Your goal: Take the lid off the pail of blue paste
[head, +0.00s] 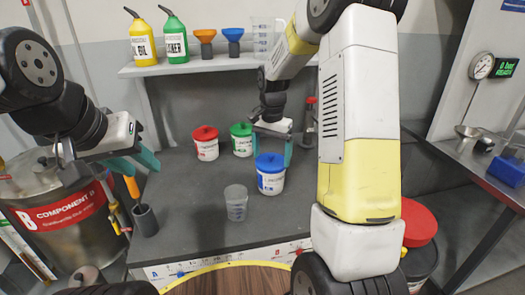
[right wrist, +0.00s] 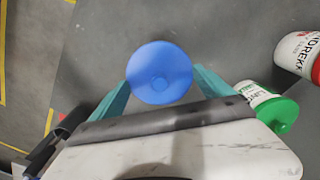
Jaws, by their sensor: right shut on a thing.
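The pail of blue paste (head: 271,184) stands upright on the grey bench, white with a blue label. Its round blue lid (head: 269,161) with a central knob is on top; it also shows from above in the right wrist view (right wrist: 160,72). My right gripper (head: 271,158) comes down over the pail, its teal fingers on opposite sides of the lid, shut on it. The exact finger contact is too small to see. My left gripper (head: 137,163) is open and empty at the left, over the bench's left edge, well apart from the pail.
A red-lidded pail (head: 206,148) and a green-lidded pail (head: 241,145) stand close behind to the left. A clear beaker (head: 236,208) stands in front. A dark cup (head: 146,220) with an orange-handled tool is at the left edge. A shelf (head: 190,66) with bottles and funnels hangs behind.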

